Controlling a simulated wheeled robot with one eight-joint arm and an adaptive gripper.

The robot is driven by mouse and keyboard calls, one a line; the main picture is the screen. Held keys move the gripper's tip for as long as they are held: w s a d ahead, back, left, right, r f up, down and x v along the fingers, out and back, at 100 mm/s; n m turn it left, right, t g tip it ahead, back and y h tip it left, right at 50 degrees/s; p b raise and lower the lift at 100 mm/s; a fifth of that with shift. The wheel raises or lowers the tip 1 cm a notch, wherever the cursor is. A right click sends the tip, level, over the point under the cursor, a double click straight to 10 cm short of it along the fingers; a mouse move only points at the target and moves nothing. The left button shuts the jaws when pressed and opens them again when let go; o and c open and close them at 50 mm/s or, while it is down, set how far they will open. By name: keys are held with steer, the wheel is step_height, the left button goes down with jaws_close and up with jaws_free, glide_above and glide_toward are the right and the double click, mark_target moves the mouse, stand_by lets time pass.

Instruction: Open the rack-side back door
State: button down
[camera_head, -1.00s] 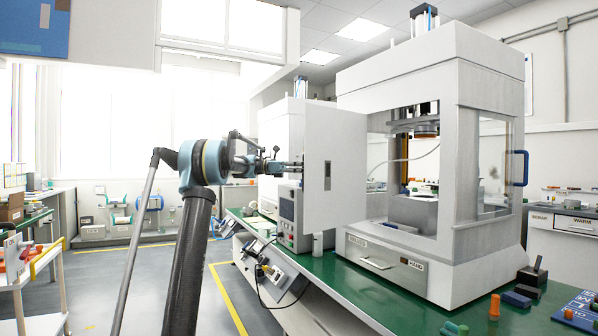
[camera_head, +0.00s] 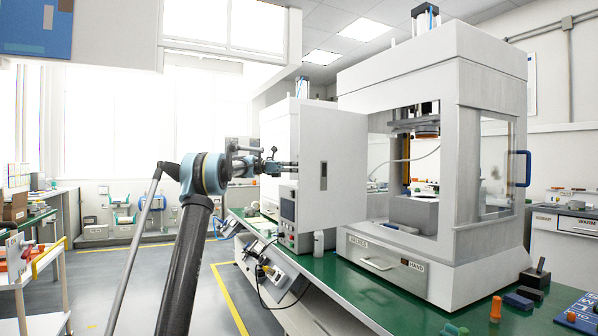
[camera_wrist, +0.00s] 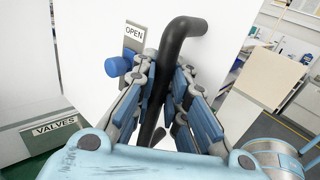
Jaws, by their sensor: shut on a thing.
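In the wrist view, a black bar handle (camera_wrist: 183,36) stands out from a white door face (camera_wrist: 95,60). My gripper (camera_wrist: 163,85) has its blue and grey fingers on either side of this bar and is shut on it. A blue knob (camera_wrist: 118,66) and a plate marked OPEN (camera_wrist: 134,38) are on the door just left of the handle. In the head view, my gripper (camera_head: 284,166) is at the left edge of a white upright panel (camera_head: 340,150) beside the press (camera_head: 455,150). The handle is too small to make out there.
The green bench (camera_head: 395,285) carries the press, a control box (camera_head: 287,208) and a white bottle (camera_head: 318,242). A drawer marked VALVES (camera_wrist: 55,132) is low left in the wrist view. Open floor (camera_head: 120,280) lies left of the bench.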

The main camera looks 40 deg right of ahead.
steer(key=c, duration=1.6)
jaws_free()
steer(key=shift+w+a, duration=0.15)
steer(key=shift+a, duration=0.1)
steer(key=shift+o, duration=0.2)
steer(key=shift+d, duration=0.1)
steer(key=v, duration=1.2)
steer(key=shift+f, duration=0.1)
